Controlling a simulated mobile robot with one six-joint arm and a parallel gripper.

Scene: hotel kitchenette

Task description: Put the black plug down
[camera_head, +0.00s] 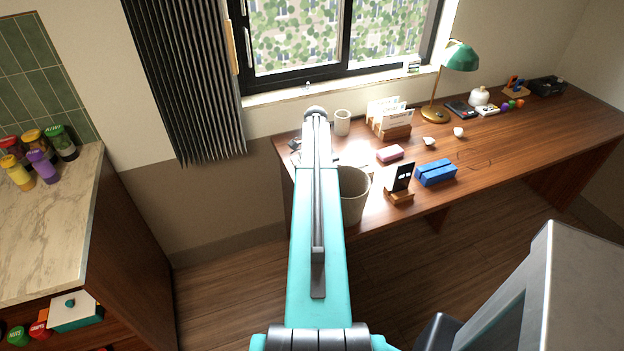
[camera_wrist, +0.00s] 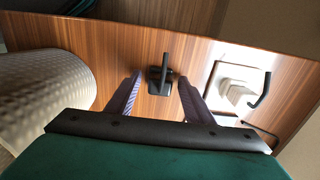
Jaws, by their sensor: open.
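The black plug (camera_wrist: 158,80) stands on the brown wooden desk (camera_wrist: 110,50) in the wrist view, with a thin prong or post upright on it. My gripper (camera_wrist: 160,90) is open, with one purplish finger on each side of the plug. There seems to be a gap between the plug and each finger, so I cannot see any contact.
A beige textured bin (camera_wrist: 42,95) stands close on the left in the wrist view. A white block-like thing (camera_wrist: 238,90) and a black hooked piece (camera_wrist: 262,92) are on the right. A white cup (camera_head: 342,122), phone stand (camera_head: 399,194) and blue case (camera_head: 436,173) stand on the desk.

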